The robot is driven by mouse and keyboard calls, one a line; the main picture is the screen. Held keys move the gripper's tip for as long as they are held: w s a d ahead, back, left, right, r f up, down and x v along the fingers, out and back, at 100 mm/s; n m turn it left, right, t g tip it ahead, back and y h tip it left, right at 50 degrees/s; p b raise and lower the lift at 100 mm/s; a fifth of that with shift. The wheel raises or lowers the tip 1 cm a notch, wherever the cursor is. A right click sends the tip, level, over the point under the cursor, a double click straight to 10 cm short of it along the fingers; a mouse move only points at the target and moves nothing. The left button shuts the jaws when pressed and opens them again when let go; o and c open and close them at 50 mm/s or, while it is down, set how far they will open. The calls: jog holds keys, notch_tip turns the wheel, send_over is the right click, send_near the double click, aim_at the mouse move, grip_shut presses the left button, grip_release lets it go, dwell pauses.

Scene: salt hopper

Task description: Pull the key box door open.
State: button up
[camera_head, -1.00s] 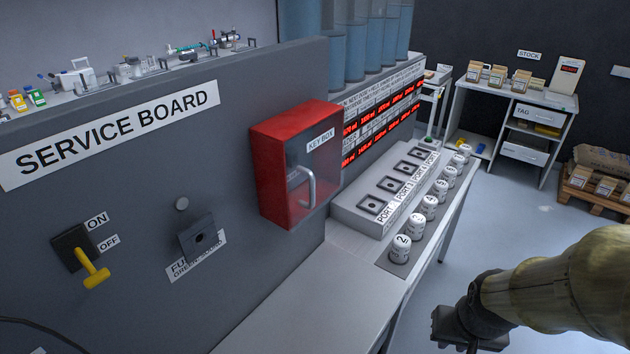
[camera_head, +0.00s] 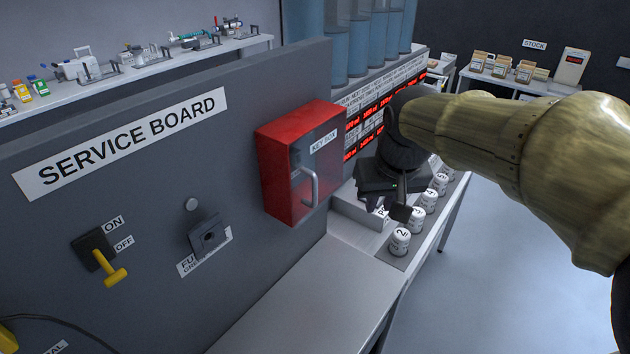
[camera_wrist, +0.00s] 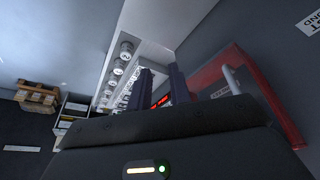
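The red key box (camera_head: 285,165) is mounted on the grey service board. Its door (camera_head: 328,168) faces right in the head view and looks shut, with a pale curved handle (camera_head: 314,188) on it. My gripper (camera_head: 388,208) is to the right of the box, apart from the handle, with nothing between its fingers. In the wrist view my gripper's two fingers (camera_wrist: 160,88) stand apart. The red key box (camera_wrist: 278,100) and its handle (camera_wrist: 232,80) lie to the right of the fingers there.
A yellow-handled switch (camera_head: 103,257) and a fuse holder (camera_head: 207,236) are on the board, left of the box. Numbered white jars (camera_head: 400,241) and a port block stand on the bench under my gripper. The near bench top (camera_head: 300,295) is bare.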

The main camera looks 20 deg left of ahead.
aim_at(314, 190)
jog(key=s+a+r+n+y+p, duration=0.1)
jog(key=s+a+r+n, duration=0.1)
jog(key=a+r, duration=0.7)
notch_tip(314, 190, up, 4)
jog(key=shift+s+a+r, duration=0.15)
jog(key=shift+s, duration=0.25)
jog(key=p+x, duration=0.3)
jog(key=x, duration=1.4)
jog(key=shift+w, duration=0.2)
jog(key=shift+s, duration=0.2)
jog(key=shift+w, duration=0.15)
grip_shut()
